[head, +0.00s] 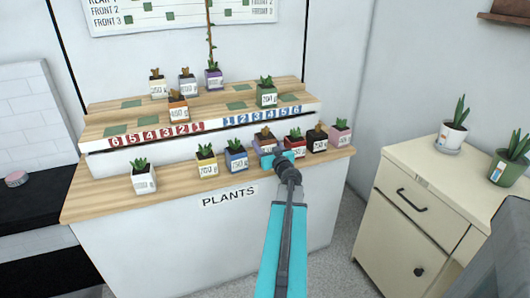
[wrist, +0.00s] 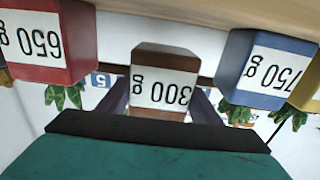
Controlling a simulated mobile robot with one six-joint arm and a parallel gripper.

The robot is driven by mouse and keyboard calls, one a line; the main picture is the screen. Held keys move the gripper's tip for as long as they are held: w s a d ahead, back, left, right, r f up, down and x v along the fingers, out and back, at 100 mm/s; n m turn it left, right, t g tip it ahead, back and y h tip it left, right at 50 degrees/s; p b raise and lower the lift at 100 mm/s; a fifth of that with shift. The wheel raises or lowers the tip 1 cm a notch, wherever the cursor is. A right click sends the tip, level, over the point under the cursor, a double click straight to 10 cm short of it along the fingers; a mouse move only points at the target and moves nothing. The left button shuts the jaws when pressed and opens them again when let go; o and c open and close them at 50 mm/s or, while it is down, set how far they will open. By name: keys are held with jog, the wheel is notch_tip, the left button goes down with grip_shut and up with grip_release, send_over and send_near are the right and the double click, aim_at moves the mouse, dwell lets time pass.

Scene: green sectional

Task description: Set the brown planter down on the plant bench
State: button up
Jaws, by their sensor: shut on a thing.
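The plant bench (head: 105,195) is a white counter with a wood top and a raised, two-step wooden shelf behind. My gripper (head: 272,156) reaches in over its front ledge. It is shut on the brown planter (wrist: 160,68), a small square pot labelled 300 g, seen upside down between the fingers (wrist: 160,105) in the wrist view. In the head view the planter (head: 264,142) is partly hidden by my gripper. It is in the ledge's row of pots; I cannot tell whether its base touches the wood.
A blue 750 g planter (head: 236,157) and a red 650 g planter (head: 296,148) stand close on either side. Black (head: 317,142) and pink (head: 340,135) planters stand further right, a yellow one (head: 207,162) left. The ledge is bare between white (head: 144,180) and yellow planters.

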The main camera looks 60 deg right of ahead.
jog(key=shift+w+d, duration=0.25)
jog(key=shift+d, duration=0.2)
notch_tip(320, 180, down, 4)
jog(key=b, duration=0.5)
jog(key=shift+r+b, duration=0.25)
jog(key=shift+b, duration=0.1)
jog(key=o, duration=1.3)
jog(key=shift+f, duration=0.15)
jog(key=shift+s+a, duration=0.1)
jog(key=p+v, duration=0.1)
jog(key=v, duration=0.2)
jog(key=p+v, duration=0.1)
jog(key=v, duration=0.2)
jog(key=p+v, duration=0.1)
jog(key=v, duration=0.2)
jog(key=shift+s+a+r, duration=0.25)
jog(key=shift+s+r, duration=0.05)
